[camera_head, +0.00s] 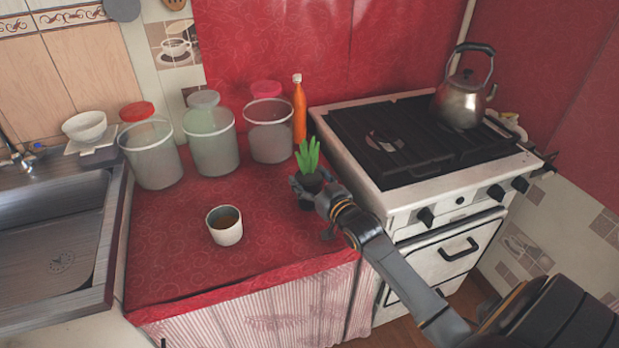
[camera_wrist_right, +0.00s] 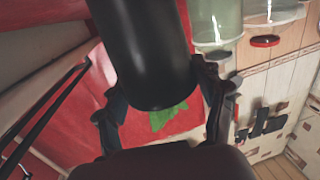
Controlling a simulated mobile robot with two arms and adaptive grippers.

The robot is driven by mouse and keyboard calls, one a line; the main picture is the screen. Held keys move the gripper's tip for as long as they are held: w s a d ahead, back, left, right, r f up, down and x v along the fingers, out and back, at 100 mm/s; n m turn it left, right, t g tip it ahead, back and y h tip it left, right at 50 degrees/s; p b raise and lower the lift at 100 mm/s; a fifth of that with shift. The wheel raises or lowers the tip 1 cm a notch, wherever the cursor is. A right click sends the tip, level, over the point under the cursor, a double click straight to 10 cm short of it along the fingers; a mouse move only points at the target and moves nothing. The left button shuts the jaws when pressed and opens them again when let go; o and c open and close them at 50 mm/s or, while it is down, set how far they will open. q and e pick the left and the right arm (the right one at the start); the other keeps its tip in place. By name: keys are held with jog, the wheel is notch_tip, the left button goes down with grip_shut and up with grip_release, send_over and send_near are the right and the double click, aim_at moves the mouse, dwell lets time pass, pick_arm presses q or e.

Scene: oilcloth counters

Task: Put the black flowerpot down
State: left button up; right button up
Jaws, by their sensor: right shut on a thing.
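The black flowerpot (camera_head: 313,184) with a green plant (camera_head: 308,154) is upright in the head view, over the right part of the red counter (camera_head: 180,265). My right gripper (camera_head: 308,190) is shut on it, with its fingers at the pot's sides. In the right wrist view the picture is upside down; the dark pot (camera_wrist_right: 145,55) lies between the fingers of my right gripper (camera_wrist_right: 165,95), and green leaves (camera_wrist_right: 172,118) show past its rim. I cannot tell whether the pot's base touches the counter. My left gripper is not in view.
A cup (camera_head: 225,232) with brown contents stands left of the pot. Several lidded jars (camera_head: 212,150) and an orange bottle (camera_head: 299,115) stand behind. The stove (camera_head: 375,175) with a kettle (camera_head: 461,101) is right; the sink (camera_head: 50,245) is left. Red cloth is bare around the cup.

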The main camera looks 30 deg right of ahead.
jog(key=o, duration=1.5)
jog(key=shift+r, duration=0.1)
jog(key=s, duration=1.2)
jog(key=shift+a+r, duration=0.3)
